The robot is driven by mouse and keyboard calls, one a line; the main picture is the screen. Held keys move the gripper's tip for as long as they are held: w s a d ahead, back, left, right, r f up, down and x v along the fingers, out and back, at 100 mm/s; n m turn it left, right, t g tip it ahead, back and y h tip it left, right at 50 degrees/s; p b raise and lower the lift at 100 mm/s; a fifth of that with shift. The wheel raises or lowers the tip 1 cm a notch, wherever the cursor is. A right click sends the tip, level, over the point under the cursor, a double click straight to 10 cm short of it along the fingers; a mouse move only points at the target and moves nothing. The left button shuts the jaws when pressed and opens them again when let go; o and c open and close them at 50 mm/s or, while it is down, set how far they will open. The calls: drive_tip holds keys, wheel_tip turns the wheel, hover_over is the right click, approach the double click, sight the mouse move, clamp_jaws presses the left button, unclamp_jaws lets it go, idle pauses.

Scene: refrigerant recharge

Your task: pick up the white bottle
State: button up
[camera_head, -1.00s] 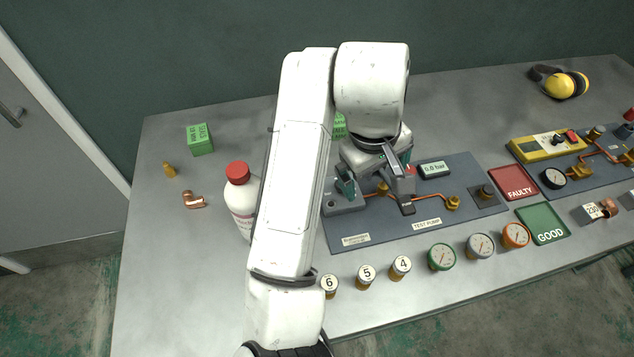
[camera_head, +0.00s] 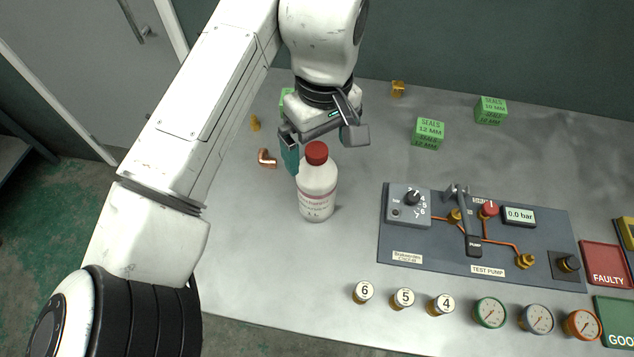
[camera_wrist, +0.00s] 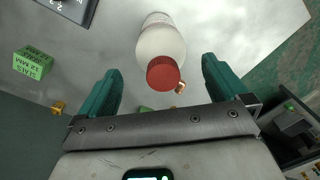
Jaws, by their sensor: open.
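The white bottle (camera_head: 318,192) has a red cap and a label with red print, and stands upright on the grey bench. In the wrist view the bottle (camera_wrist: 160,40) lies between and ahead of the fingertips, its red cap nearest the camera. My gripper (camera_head: 322,148) is open, with green-padded fingers, just behind and above the bottle in the head view. In the wrist view my gripper (camera_wrist: 162,75) has one finger on each side of the bottle's line, with gaps on both sides. I cannot tell exactly how far the fingers are from the bottle.
A copper elbow (camera_head: 267,159) and a brass fitting (camera_head: 255,123) lie left of the bottle. Green seals boxes (camera_head: 428,133) stand behind to the right. The test pump panel (camera_head: 400,240) is to the right, with numbered cylinders (camera_head: 363,292) in front. The bench before the bottle is clear.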

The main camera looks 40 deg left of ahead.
sight(317, 183)
drive_tip(key=shift+a+f+p, duration=0.15)
drive_tip(key=shift+f+p, duration=0.2)
drive_tip(key=shift+f, duration=0.95)
drive_tip(key=shift+a+f+p, duration=0.1)
drive_tip(key=shift+f+p, duration=0.2)
drive_tip(key=shift+f, duration=1)
clamp_jaws()
drive_tip(key=shift+r, duration=0.15)
